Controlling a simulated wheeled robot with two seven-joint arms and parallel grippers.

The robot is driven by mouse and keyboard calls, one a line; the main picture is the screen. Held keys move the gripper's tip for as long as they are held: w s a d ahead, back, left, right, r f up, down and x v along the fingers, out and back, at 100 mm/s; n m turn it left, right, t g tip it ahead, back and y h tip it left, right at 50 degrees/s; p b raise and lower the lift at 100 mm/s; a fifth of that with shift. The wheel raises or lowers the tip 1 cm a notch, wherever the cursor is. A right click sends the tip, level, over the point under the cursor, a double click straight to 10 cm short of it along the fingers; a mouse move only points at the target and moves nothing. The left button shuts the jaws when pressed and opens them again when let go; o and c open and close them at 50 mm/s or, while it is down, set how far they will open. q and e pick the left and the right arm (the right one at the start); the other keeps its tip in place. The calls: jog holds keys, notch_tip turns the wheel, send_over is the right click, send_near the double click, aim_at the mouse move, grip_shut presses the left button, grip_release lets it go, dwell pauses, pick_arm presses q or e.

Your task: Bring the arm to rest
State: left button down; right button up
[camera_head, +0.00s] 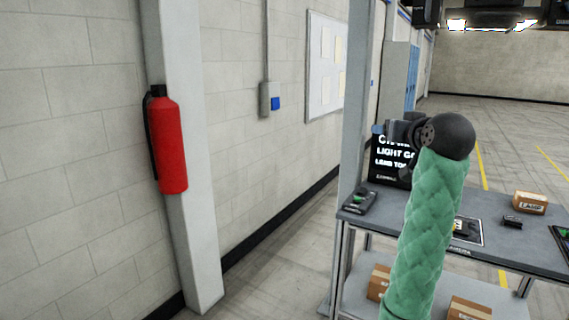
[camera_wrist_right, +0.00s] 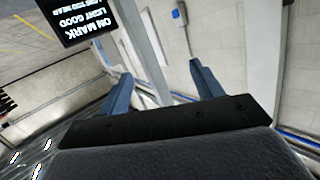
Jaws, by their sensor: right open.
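My right arm, in a green quilted sleeve, rises in front of the table in the head view. Its dark wrist is bent to the left. My right gripper (camera_head: 382,130) is at the arm's upper end, in front of a black sign, partly hidden by the wrist. In the right wrist view the two blue fingers of the right gripper (camera_wrist_right: 162,85) stand wide apart with nothing between them. My left gripper is in neither view.
A grey table (camera_head: 490,240) holds the black sign (camera_head: 388,166), a small dark device (camera_head: 359,200) and a cardboard box (camera_head: 530,203). A grey post (camera_head: 355,100) stands by the table's left end. A red extinguisher (camera_head: 168,145) hangs on a pillar. Floor left of the table is clear.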

jog(key=s+a+f+n+g, duration=0.1)
jog(key=s+a+f+g, duration=0.3)
jog(key=f, duration=1)
jog(key=s+a+f+g+h, duration=0.1)
jog(key=s+f, duration=0.5)
jog(key=f, duration=0.8)
jog(key=s+a+f+n+g, duration=0.1)
jog(key=s+a+f+g, duration=0.15)
jog(key=s+f, duration=0.75)
jog(key=s+a+f+g, duration=0.2)
jog(key=s+f+g, duration=0.5)
jog(key=s+f, duration=2)
notch_tip(320, 180, down, 4)
jog(key=shift+a+r, duration=0.1)
jog(key=shift+a, duration=0.15)
jog(key=shift+w, duration=0.1)
